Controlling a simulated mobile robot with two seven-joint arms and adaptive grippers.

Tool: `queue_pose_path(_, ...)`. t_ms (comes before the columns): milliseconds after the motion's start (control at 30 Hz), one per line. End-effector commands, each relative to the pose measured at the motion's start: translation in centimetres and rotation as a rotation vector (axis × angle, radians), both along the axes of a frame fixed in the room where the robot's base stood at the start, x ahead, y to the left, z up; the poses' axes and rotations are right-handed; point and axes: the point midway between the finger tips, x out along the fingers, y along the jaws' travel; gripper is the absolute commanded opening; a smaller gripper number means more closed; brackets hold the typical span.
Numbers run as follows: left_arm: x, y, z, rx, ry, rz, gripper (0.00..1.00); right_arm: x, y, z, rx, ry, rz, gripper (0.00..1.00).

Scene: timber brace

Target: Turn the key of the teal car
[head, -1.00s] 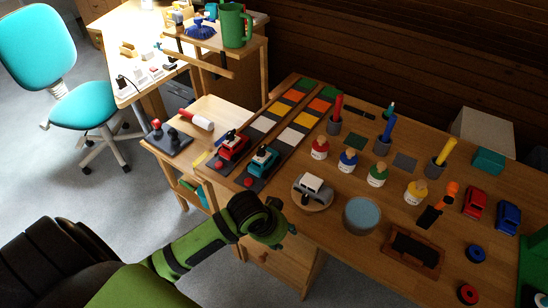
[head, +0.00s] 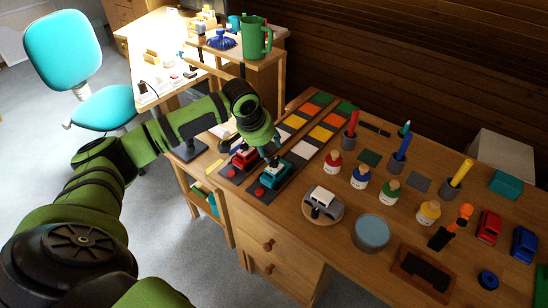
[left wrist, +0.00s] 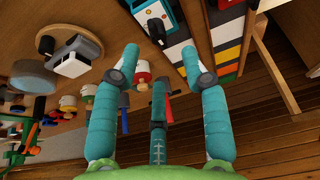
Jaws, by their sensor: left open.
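The teal car (head: 275,174) stands on a dark lane strip near the left end of the table, beside the red car (head: 243,158). In the left wrist view the teal car (left wrist: 172,14) is at the top, with a dark part (left wrist: 155,29) on its near side; I cannot tell whether this is the key. My left gripper (head: 274,143) is just above and behind the teal car in the head view, pointing down. In the left wrist view its teal fingers (left wrist: 160,62) are spread with nothing held. My right gripper is out of view.
A silver car (head: 323,197) on a round wooden base and a blue-topped tub (head: 371,232) stand to the right. Several bottle-like figures and pen cups stand farther right. A shelf with a green mug (head: 255,38) rises behind my left arm.

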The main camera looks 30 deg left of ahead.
Motion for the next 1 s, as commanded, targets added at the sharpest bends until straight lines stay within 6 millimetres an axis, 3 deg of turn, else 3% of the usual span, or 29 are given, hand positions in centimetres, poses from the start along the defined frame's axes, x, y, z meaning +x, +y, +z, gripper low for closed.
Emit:
queue_pose_path(400, 2.1, -0.4, -5.4, 0.000, 0.001, -0.004, 0.45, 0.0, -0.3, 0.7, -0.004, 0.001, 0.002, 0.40)
queue_pose_path(767, 2.4, -0.3, -5.9, 0.002, -0.001, -0.005, 0.45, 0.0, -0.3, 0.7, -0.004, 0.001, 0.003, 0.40)
queue_pose_path(867, 2.4, -0.3, -5.9, 0.002, -0.001, -0.005, 0.05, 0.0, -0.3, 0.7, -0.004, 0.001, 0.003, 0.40)
queue_pose_path(900, 2.4, -0.3, -5.9, 0.002, -0.001, -0.005, 0.00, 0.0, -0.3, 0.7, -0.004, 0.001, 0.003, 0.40)
queue_pose_path(1000, 2.4, -0.3, -5.9, 0.003, -0.001, -0.004, 0.00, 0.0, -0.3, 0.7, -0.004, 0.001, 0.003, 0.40)
